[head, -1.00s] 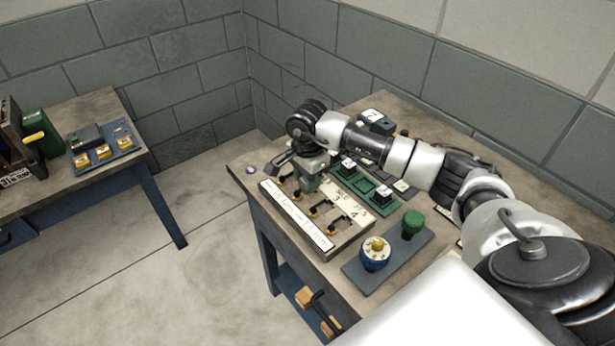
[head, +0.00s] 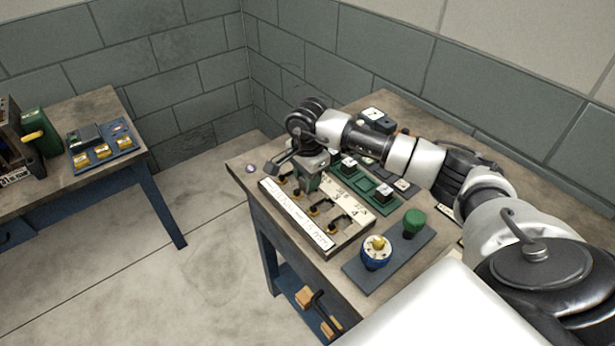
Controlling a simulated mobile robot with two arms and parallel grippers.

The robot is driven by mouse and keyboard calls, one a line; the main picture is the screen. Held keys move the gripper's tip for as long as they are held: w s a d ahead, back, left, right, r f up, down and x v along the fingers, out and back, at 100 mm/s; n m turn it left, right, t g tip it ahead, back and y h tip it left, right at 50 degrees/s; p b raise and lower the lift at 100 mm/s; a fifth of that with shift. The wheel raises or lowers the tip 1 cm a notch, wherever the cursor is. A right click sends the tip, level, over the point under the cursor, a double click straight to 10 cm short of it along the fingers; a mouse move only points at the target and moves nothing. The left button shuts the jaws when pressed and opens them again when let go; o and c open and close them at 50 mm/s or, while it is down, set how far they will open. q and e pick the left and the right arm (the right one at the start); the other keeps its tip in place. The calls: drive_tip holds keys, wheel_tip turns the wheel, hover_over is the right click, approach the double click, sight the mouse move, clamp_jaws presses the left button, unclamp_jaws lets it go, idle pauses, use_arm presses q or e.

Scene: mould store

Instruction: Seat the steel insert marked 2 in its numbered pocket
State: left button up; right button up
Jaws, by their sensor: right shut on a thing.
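The pocket block (head: 343,240) is a pale plate with a row of numbered pockets and a white lettered strip along its front. The numbers 3 and 4 show beside its nearer pockets. My right gripper (head: 308,187) points down over the far part of the block, near the second pocket from the far end. It is shut on an insert, which the fingers hide, so I cannot read its mark or tell whether it touches the pocket. A green tray (head: 367,188) behind the block holds steel inserts (head: 349,162) and (head: 384,193) and has empty places. My left gripper is out of view.
A dark board (head: 358,273) with a blue-and-white dial knob (head: 376,253) and a green knob (head: 413,222) lies right of the block. A small purple round thing (head: 250,169) lies near the bench's left corner. Another bench (head: 125,119) stands at left, beyond open floor.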

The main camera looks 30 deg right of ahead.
drive_tip(key=shift+f+b, duration=0.8)
drive_tip(key=shift+f, duration=0.05)
idle(0.6)
drive_tip(key=o, duration=1.6)
drive_tip(key=shift+c, duration=0.2)
drive_tip(key=shift+r, duration=0.1)
drive_tip(key=shift+r+p, duration=2.15)
drive_tip(key=shift+r, duration=1.5)
